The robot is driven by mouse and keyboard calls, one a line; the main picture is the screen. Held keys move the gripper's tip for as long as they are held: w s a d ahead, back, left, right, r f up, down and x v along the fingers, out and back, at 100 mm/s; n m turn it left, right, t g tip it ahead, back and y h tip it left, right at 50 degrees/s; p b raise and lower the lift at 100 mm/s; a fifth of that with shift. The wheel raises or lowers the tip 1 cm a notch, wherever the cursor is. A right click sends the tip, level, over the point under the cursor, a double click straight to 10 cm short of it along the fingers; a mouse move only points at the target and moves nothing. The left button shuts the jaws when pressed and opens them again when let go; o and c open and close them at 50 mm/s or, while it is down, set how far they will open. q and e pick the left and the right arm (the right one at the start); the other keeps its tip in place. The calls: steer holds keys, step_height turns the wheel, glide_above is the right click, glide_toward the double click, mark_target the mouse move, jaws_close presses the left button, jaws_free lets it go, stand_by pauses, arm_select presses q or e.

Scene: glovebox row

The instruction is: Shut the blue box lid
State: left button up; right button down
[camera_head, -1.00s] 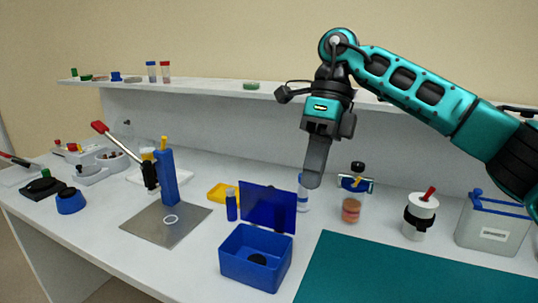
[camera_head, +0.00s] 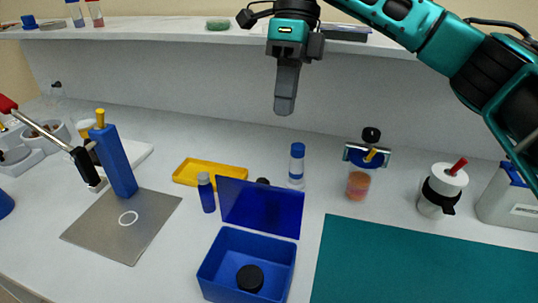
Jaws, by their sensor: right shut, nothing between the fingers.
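The blue box (camera_head: 246,262) stands on the white bench near the front middle. Its lid (camera_head: 260,208) is open and stands upright along the box's back edge. A black round object (camera_head: 250,278) lies inside the box. My right gripper (camera_head: 285,106) is shut and empty, pointing down. It is in the air, above and behind the lid in the picture, and touches nothing. My left gripper is not in view.
A blue-capped vial (camera_head: 297,165), a small blue bottle (camera_head: 206,192) and a yellow tray (camera_head: 210,172) stand behind and beside the lid. A teal mat (camera_head: 420,262) lies clear at right. A metal plate (camera_head: 122,225) with a blue post (camera_head: 114,160) stands at left.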

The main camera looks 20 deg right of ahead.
mark_target(261, 203)
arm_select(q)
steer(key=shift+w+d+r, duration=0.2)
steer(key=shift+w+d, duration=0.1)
arm_select(e)
steer(key=s+a+f, duration=0.4)
steer(key=s+f, duration=0.1)
steer(key=f, duration=0.2)
steer(key=shift+f, duration=0.15)
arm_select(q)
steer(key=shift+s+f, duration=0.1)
arm_select(e)
steer(key=shift+a, duration=0.1)
